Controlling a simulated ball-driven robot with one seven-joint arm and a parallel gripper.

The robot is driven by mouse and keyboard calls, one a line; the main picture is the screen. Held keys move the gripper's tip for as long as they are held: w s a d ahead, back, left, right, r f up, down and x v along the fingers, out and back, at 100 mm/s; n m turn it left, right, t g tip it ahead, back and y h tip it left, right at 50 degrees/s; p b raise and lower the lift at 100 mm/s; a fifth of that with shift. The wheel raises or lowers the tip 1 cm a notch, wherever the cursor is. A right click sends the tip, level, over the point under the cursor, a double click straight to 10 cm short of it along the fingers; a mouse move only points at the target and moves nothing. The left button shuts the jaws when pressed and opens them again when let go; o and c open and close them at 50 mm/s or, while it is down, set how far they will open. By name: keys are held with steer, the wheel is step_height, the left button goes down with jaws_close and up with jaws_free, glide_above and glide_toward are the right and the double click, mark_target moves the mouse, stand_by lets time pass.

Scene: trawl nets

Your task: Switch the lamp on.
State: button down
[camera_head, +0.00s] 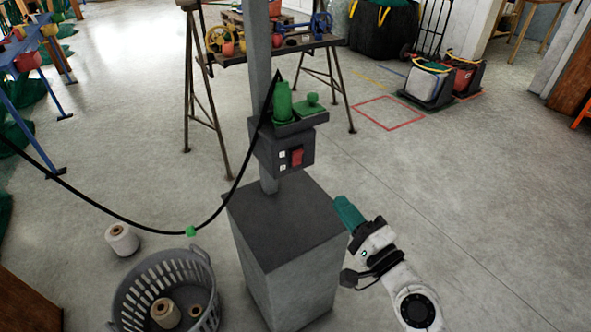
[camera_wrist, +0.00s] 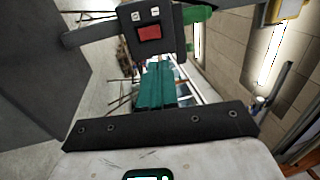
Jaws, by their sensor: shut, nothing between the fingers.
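A dark grey switch box (camera_head: 270,153) is fixed to the grey post above a grey pedestal. A red rocker switch (camera_head: 297,157) sits on its front, with two small white marks beside it. The wrist view shows the box (camera_wrist: 172,45) and the red switch (camera_wrist: 149,32) beyond my fingers. My gripper (camera_head: 344,210), with teal fingers, is shut and empty. It is to the right of and lower than the switch in the head view, apart from it. Its fingers (camera_wrist: 157,85) point toward the box in the wrist view. I cannot identify the lamp in either view.
The grey pedestal (camera_head: 285,225) stands beside my arm. A green bottle-like item (camera_head: 282,102) stands on a tray above the box. A black cable (camera_head: 120,216) hangs to the left. A grey basket (camera_head: 190,262) holds spools.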

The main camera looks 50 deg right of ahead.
stand_by(0.3)
steer(key=p, duration=0.6)
glide_toward(300, 153)
steer(key=x, duration=0.5)
steer(key=shift+x, duration=0.9)
